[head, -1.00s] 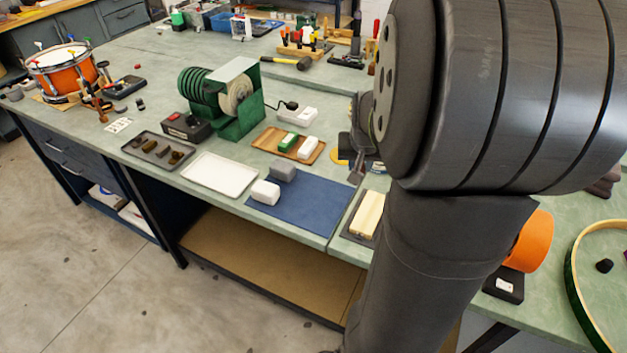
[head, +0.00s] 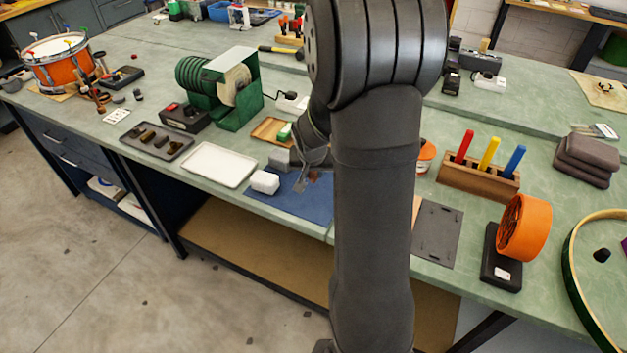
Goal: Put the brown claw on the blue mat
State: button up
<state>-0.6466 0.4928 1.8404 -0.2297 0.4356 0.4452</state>
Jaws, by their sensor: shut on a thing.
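The blue mat (head: 275,201) lies on the green bench top near its front edge, partly covered by my arm. My gripper (head: 304,184) is over the mat, pointing down, and its jaws are shut on a small brownish thing (head: 313,175). This appears to be the brown claw, though it is small and partly hidden by the gripper. I cannot tell whether it touches the mat. A dark tray (head: 127,146) to the left holds several small dark and brown pieces.
A white block (head: 264,182) and a grey block (head: 281,158) sit at the mat's left side, close to my gripper. A white tray (head: 218,165) and a wooden tray (head: 268,130) are nearby. The green grinder (head: 238,112) stands behind. My arm hides the bench right of the mat.

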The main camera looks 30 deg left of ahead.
aim_at(313, 177)
jog(key=shift+f, duration=1.85)
jog(key=o, duration=1)
jog(key=shift+f, duration=0.15)
jog(key=v, duration=1.2)
jog(key=shift+r, duration=0.2)
jog(key=shift+w+f, duration=0.1)
jog(key=shift+f, duration=0.05)
jog(key=x, duration=1.2)
